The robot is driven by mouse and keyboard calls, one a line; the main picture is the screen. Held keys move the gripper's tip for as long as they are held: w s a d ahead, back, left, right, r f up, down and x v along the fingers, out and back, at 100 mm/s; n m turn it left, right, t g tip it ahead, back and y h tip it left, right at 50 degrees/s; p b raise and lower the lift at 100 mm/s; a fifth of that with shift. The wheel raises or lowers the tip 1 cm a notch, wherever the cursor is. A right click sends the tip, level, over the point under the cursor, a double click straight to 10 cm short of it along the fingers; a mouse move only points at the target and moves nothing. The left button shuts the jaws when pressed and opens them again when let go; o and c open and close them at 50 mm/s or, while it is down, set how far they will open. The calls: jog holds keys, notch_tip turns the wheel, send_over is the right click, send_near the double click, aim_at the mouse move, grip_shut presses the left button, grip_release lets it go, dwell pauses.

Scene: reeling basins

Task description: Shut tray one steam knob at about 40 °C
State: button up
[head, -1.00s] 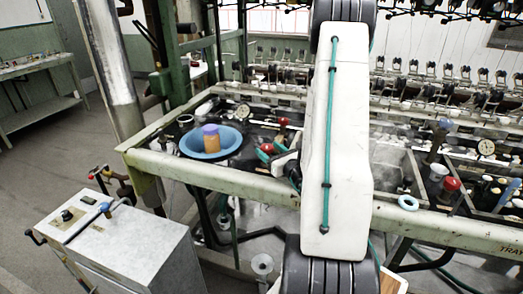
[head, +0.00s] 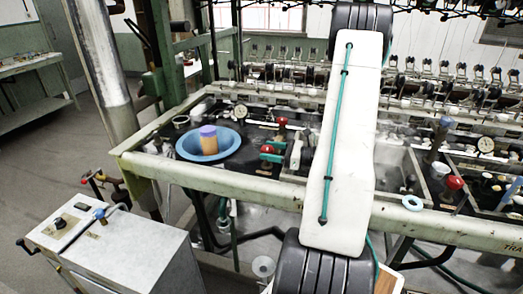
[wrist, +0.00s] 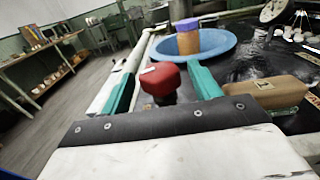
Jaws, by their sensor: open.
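A red knob (wrist: 160,84) stands between the two teal fingers of my open gripper (wrist: 163,92) in the wrist view. The fingers lie on either side of it, with a gap showing on the right; I cannot tell whether the left one touches. In the head view the red knob (head: 267,149) shows with teal finger parts beside it, and my arm covers the area to its right. A second red knob (head: 281,121) stands farther back. A round white dial gauge (head: 241,112) stands behind the blue basin; its reading is too small to tell.
A blue basin (head: 188,146) holds an orange-brown jar with a purple lid (head: 208,139). A tan labelled block (wrist: 265,90) lies right of the gripper. A third red knob (head: 455,182) and a pale teal ring (head: 412,202) are at the right. A grey cabinet (head: 130,250) stands front left.

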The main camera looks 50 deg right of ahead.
aim_at(263, 149)
jog(key=shift+x, duration=1.65)
jog(key=c, duration=1)
jog(key=shift+o, duration=0.2)
jog(key=shift+d+m+t+h, duration=0.15)
jog(key=shift+m+t+h, duration=0.2)
jog(key=shift+m+h, duration=0.8)
jog(key=shift+d+m+t+h, duration=0.15)
jog(key=shift+m+t+h, duration=0.35)
jog(key=shift+h, duration=1.05)
jog(key=o, duration=1)
jog(key=shift+c, duration=0.2)
jog(key=shift+s+d, duration=0.2)
jog(key=shift+s, duration=1.7)
jog(key=shift+s+d, duration=0.25)
jog(key=shift+s, duration=1.7)
